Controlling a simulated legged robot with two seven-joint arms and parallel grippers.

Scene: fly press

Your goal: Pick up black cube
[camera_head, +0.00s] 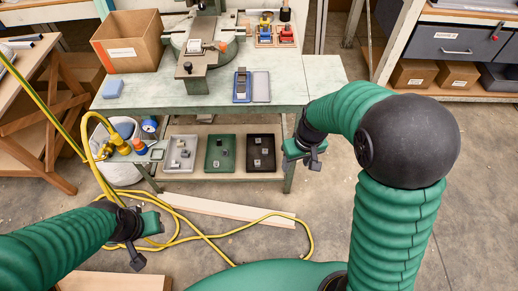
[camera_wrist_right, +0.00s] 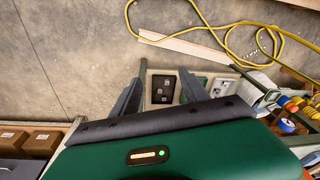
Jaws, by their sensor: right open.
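No separate black cube stands out clearly. Several small grey to dark blocks lie in the black tray (camera_head: 251,159), the green tray (camera_head: 210,168) and the grey tray (camera_head: 171,166) on the bench's lower shelf. My right gripper (camera_head: 305,157) is open and empty, in the air to the right of the black tray. In the right wrist view its two fingers (camera_wrist_right: 160,95) stand apart, with the black tray (camera_wrist_right: 155,101) seen beyond them. My left gripper (camera_head: 146,238) hangs above the floor at the lower left, away from the trays; its jaw opening is unclear.
The green-topped bench (camera_head: 300,85) carries a cardboard box (camera_head: 128,42), a press (camera_head: 205,55) and a blue tray (camera_head: 241,87). A yellow hose (camera_head: 290,217) and a wooden plank (camera_head: 228,209) lie on the floor. A white bin (camera_head: 121,165) stands left of the shelf.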

